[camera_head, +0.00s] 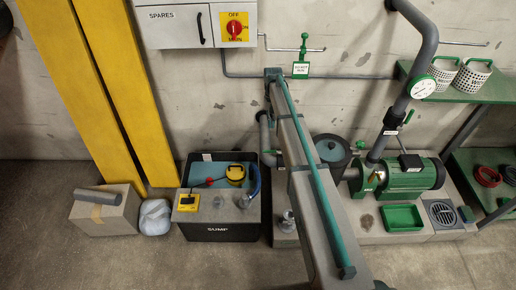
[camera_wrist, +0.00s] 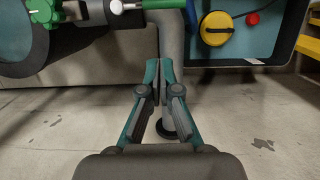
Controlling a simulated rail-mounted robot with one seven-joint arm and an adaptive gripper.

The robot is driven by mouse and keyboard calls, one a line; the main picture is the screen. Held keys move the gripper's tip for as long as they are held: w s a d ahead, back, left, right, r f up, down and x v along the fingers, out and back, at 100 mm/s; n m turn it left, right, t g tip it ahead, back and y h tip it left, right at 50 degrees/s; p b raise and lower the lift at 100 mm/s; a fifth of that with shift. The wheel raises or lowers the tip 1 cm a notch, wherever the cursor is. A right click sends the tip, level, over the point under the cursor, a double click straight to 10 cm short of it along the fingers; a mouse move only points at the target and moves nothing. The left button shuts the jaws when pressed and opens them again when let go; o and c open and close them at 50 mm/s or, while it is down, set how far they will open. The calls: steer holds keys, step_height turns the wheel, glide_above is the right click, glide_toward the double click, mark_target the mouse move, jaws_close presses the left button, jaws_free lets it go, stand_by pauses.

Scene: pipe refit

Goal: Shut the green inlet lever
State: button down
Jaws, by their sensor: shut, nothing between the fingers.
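In the wrist view, my gripper (camera_wrist: 159,68) is shut and empty, its fingertips together in front of a grey vertical pipe (camera_wrist: 172,40). A green lever bar (camera_wrist: 165,4) with a pale fitting crosses the top edge of that view, beyond the fingertips and partly cut off. It looks like the inlet lever, but I cannot be sure. In the head view, a small green handle (camera_head: 272,152) shows beside my arm, near the sump; whether it is the same lever I cannot tell. My gripper is not clearly seen there. Contact with the lever does not show.
A green handwheel (camera_wrist: 43,12) is at the wrist view's upper left. The black sump tank (camera_head: 219,234) holds a yellow float (camera_head: 235,174). A green pump (camera_head: 410,178) stands right of my arm. A tagged green valve (camera_head: 304,42) is on the wall. The front floor is clear.

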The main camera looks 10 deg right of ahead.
mark_target(275, 152)
steer(key=shift+w+a+r, duration=0.5)
steer(key=shift+w+r, duration=0.2)
steer(key=shift+w, duration=0.15)
steer(key=shift+f, duration=0.1)
steer(key=x, duration=1)
steer(key=shift+s+f, duration=0.1)
steer(key=shift+f, duration=0.05)
steer(key=shift+s+a, duration=0.1)
steer(key=shift+s, duration=1.15)
steer(key=shift+s+a+f+p, duration=0.1)
steer(key=shift+s+f+p, duration=0.15)
steer(key=shift+s, duration=0.35)
steer(key=shift+a+r, duration=0.1)
steer(key=shift+a, duration=0.05)
